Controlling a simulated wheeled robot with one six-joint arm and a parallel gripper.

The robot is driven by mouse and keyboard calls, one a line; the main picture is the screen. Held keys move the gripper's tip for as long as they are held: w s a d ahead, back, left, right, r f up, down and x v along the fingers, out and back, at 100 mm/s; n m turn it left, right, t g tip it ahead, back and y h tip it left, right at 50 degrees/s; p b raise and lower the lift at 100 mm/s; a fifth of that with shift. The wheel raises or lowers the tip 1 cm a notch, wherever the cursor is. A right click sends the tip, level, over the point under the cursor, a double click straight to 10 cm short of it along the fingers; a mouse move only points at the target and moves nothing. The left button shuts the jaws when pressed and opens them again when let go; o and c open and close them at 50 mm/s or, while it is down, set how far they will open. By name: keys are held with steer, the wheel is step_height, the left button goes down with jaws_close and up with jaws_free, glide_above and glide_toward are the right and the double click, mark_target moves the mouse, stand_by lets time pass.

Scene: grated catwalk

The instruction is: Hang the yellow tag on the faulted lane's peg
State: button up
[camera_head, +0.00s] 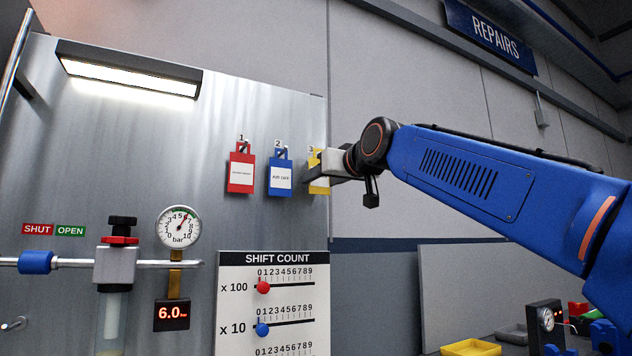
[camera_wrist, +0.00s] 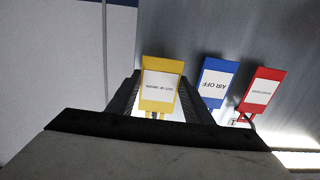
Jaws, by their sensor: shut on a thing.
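The yellow tag (camera_head: 318,187) is at the spot marked 3 on the steel panel, partly covered by my gripper (camera_head: 314,176). In the wrist view the yellow tag (camera_wrist: 160,86) stands between my two dark fingers, with its white label facing the camera. My gripper (camera_wrist: 157,92) is shut on it. I cannot tell whether the tag is on its peg or clear of it. The red tag (camera_head: 241,171) hangs at peg 1 and the blue tag (camera_head: 280,176) hangs at peg 2. Both also show in the wrist view, blue (camera_wrist: 214,84) nearer than red (camera_wrist: 261,90).
Below the tags is the SHIFT COUNT board (camera_head: 272,300) with sliders. At left are a pressure gauge (camera_head: 178,227), a 6.0 readout (camera_head: 171,314) and a valve (camera_head: 116,262). A bench at lower right holds a yellow tray (camera_head: 470,348) and another gauge (camera_head: 546,319).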

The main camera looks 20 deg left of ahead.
steer(key=shift+s+d+r, duration=0.4)
steer(key=shift+s+d, duration=0.15)
steer(key=shift+d, duration=0.1)
stand_by(0.4)
steer(key=shift+v, duration=2.25)
stand_by(0.4)
